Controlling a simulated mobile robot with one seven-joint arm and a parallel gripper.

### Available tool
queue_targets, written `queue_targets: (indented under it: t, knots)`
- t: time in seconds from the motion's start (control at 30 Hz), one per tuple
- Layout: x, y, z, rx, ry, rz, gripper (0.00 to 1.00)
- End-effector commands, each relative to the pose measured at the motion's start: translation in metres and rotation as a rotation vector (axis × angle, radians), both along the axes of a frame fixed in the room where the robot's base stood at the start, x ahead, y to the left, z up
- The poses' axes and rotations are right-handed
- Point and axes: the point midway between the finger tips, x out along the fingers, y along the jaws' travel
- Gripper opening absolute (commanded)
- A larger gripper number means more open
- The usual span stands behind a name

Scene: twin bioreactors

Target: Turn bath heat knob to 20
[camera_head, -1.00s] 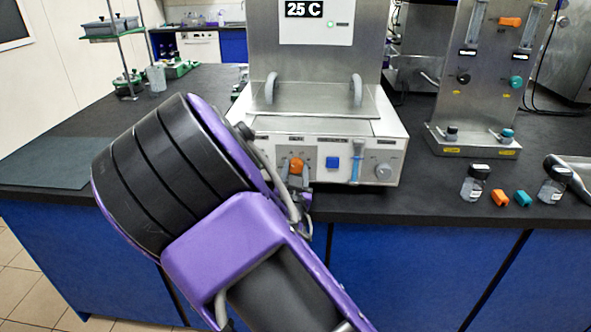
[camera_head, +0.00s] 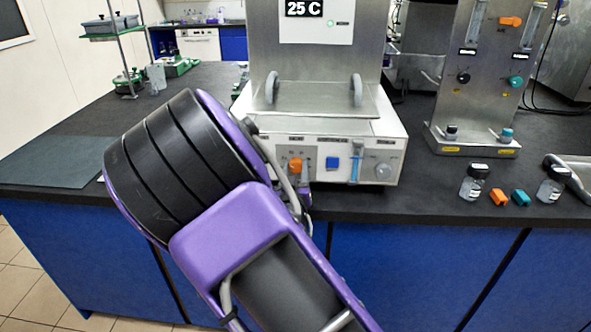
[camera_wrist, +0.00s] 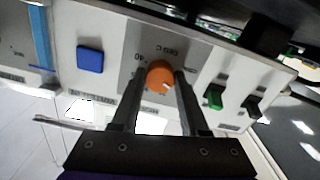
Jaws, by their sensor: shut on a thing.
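The bath heat knob is an orange round knob (camera_head: 295,165) on the front panel of the bath unit (camera_head: 372,150). In the wrist view the orange knob (camera_wrist: 160,74) sits between the two fingertips of my gripper (camera_wrist: 157,85), with a pale mark on its lower right side. My gripper is shut on the knob, with one finger on each side. The scale print around the knob is partly readable in the wrist view, but I cannot tell the exact setting. In the head view my arm hides most of the gripper. The display (camera_head: 304,8) reads 25 C.
A blue square button (camera_wrist: 90,59) is left of the knob in the wrist view. A green switch (camera_wrist: 214,97) and a black switch (camera_wrist: 252,107) are close on the right.

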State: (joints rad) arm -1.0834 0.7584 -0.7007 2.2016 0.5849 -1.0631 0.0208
Motion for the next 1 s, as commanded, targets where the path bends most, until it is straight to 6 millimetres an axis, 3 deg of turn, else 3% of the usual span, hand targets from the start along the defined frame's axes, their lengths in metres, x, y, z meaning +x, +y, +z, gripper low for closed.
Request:
queue_targets:
  t: [0.2, 0.23, 0.4, 0.77, 1.0]
  knots:
    - [0.000, 0.000, -0.001, 0.000, 0.002, 0.001, 0.00]
    - [0.000, 0.000, -0.001, 0.000, 0.002, 0.001, 0.48]
    - [0.000, 0.000, -0.001, 0.001, 0.001, 0.001, 0.74]
    - [-0.006, 0.000, 0.000, 0.002, 0.001, 0.001, 0.74]
    - [-0.049, 0.003, 0.000, 0.004, 0.004, 0.003, 0.74]
